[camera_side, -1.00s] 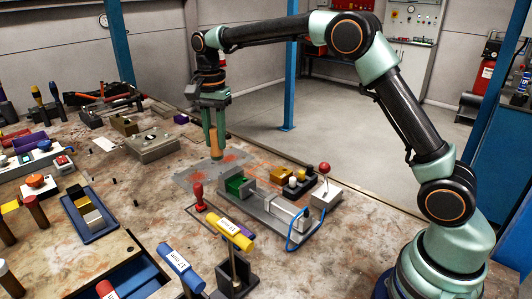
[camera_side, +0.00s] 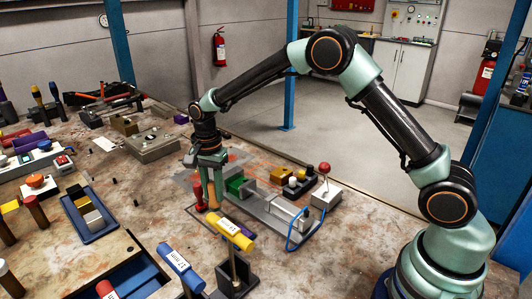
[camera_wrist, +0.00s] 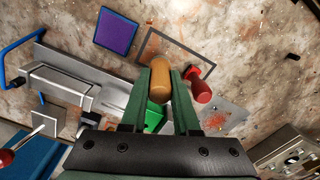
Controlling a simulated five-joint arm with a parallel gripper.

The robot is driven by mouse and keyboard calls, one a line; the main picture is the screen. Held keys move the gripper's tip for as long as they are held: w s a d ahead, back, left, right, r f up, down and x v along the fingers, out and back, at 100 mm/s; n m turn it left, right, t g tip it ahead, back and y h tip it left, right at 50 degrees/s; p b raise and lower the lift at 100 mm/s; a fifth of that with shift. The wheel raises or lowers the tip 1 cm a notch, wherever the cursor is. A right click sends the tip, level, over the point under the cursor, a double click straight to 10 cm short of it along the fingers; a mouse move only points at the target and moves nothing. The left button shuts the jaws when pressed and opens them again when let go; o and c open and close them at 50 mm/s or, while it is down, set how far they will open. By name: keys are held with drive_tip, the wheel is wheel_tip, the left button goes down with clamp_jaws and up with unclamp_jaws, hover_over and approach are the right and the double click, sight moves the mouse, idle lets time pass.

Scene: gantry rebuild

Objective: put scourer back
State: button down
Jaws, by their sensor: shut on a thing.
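My gripper (camera_side: 207,185) is shut on a rounded tan handle (camera_wrist: 159,78), which I take to be the scourer's. In the side view the tan handle (camera_side: 213,197) is upright and low over the table, just left of the green-jawed vise. In the wrist view a dark rectangular outline (camera_wrist: 150,36) on the table shows behind and around the handle's top. The scourer's underside is hidden, so I cannot tell whether it touches the table. A red-handled tool (camera_wrist: 197,84) stands close beside it; it also shows in the side view (camera_side: 198,190).
The vise (camera_side: 262,208) with green jaws (camera_side: 238,186) is close on the right. A red-stained metal plate (camera_wrist: 222,120) lies beside the gripper. A blue-edged purple square (camera_wrist: 117,32) lies near the outline. A yellow cylinder (camera_side: 232,229) on a stand is in front.

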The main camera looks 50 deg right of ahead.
sight(215, 205)
drive_tip(key=shift+f, duration=2.35)
drive_tip(key=shift+f, duration=0.15)
drive_tip(key=c, duration=0.7)
unclamp_jaws()
drive_tip(key=shift+o, duration=0.2)
